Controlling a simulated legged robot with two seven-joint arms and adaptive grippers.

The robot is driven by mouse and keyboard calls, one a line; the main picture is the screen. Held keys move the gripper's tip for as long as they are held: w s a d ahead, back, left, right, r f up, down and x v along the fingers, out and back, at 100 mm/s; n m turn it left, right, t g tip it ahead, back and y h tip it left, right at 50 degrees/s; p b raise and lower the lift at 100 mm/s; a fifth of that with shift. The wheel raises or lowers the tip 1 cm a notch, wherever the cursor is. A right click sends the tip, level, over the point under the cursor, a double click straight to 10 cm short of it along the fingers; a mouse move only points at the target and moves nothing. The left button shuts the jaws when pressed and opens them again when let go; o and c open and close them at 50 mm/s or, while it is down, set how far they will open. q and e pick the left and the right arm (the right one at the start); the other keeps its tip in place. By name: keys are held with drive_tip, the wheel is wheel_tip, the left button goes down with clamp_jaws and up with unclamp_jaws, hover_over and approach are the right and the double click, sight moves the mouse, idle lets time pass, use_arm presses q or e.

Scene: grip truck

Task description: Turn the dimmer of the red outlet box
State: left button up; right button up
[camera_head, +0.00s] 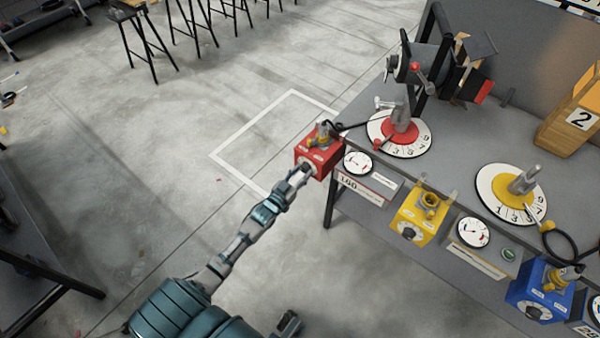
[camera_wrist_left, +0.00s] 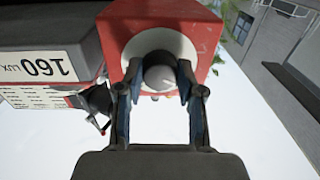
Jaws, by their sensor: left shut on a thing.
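The red outlet box (camera_head: 318,157) sits at the left front corner of the grey workbench, with a plug and dark cable on its top. In the left wrist view the red box (camera_wrist_left: 205,45) fills the top middle, and its grey dimmer knob (camera_wrist_left: 158,76) sits on a pale round dial. My left gripper (camera_head: 300,178) reaches the box's front face. In the left wrist view its fingers (camera_wrist_left: 160,95) are on either side of the dimmer, shut on it.
A yellow outlet box (camera_head: 418,218) and a blue outlet box (camera_head: 540,292) stand along the workbench (camera_head: 440,160) edge to the right. A red-centred dial (camera_head: 420,142) and a yellow-centred dial (camera_head: 492,190) lie behind them. Open concrete floor lies left of the bench.

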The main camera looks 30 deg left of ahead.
use_arm(q)
drive_tip(key=m+p, duration=0.1)
drive_tip(key=m, duration=0.2)
drive_tip(key=shift+m, duration=0.4)
drive_tip(key=shift+a+m+p, duration=0.1)
drive_tip(key=shift+m+p, duration=0.25)
drive_tip(key=shift+m, duration=0.55)
drive_tip(key=m, duration=0.3)
drive_tip(key=shift+m, duration=0.3)
drive_tip(key=shift+f+m+h+p, duration=0.15)
drive_tip(key=shift+m+h+p, duration=0.15)
drive_tip(key=shift+m, duration=1.6)
use_arm(e)
drive_tip(key=x, duration=0.8)
drive_tip(key=shift+s+a+f, duration=0.1)
drive_tip(key=shift+s, duration=0.05)
use_arm(q)
drive_tip(key=o, duration=1.1)
drive_tip(key=shift+o, duration=0.2)
drive_tip(key=shift+a, duration=0.1)
